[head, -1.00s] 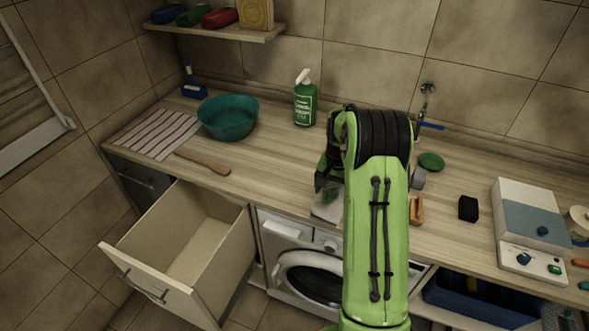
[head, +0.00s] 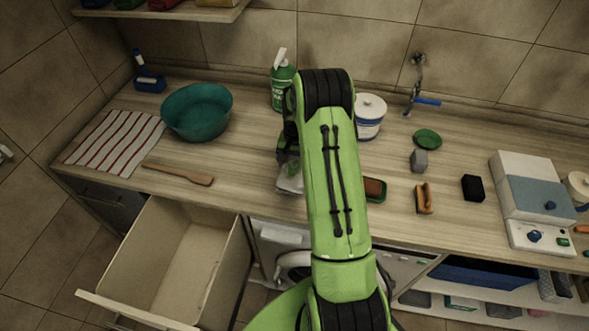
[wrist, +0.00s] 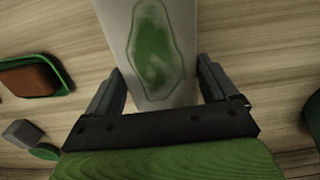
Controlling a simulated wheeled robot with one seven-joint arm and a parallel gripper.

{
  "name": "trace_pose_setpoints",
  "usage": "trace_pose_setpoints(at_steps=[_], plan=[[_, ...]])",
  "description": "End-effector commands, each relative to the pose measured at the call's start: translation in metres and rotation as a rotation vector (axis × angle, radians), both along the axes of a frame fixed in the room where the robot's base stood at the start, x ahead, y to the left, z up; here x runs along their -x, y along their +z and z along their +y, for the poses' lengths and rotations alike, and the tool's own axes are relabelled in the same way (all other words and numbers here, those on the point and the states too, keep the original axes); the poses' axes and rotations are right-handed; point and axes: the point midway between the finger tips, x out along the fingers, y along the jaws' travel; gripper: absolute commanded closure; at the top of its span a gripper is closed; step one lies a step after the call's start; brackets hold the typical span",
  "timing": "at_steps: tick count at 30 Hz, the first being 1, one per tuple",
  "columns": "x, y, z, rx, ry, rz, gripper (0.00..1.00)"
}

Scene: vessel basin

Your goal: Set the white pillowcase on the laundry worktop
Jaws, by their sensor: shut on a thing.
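The white pillowcase (head: 289,184) bears a green stain, clear in the wrist view (wrist: 165,45). My gripper (wrist: 160,78) is shut on it, with one finger at each side. In the head view my arm hides most of the gripper and part of the cloth. The pillowcase is at the front part of the wooden laundry worktop (head: 240,182). Wood grain shows around it in the wrist view. I cannot tell whether it touches the surface.
A teal basin (head: 197,112), striped cloth (head: 115,142) and wooden spatula (head: 178,174) lie left. A green spray bottle (head: 283,82) and white tub (head: 369,116) stand behind. A sponge dish (head: 375,189) and brush (head: 424,198) lie right. An open drawer (head: 180,270) juts out below.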

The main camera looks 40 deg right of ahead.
Motion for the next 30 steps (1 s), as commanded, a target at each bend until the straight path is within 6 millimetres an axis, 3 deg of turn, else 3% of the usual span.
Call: trace_pose_setpoints(at_steps=[7,17,18,20,30], plan=[[0.000,-0.038,0.000,0.000,0.000,0.000,0.53],[0.000,-0.043,0.000,0.001,0.000,-0.002,0.53],[0.000,-0.044,0.000,0.000,0.000,-0.001,0.12],[0.000,-0.043,0.000,0.000,0.001,-0.001,0.03],[-0.001,-0.032,0.000,0.002,0.001,-0.004,0.00]])
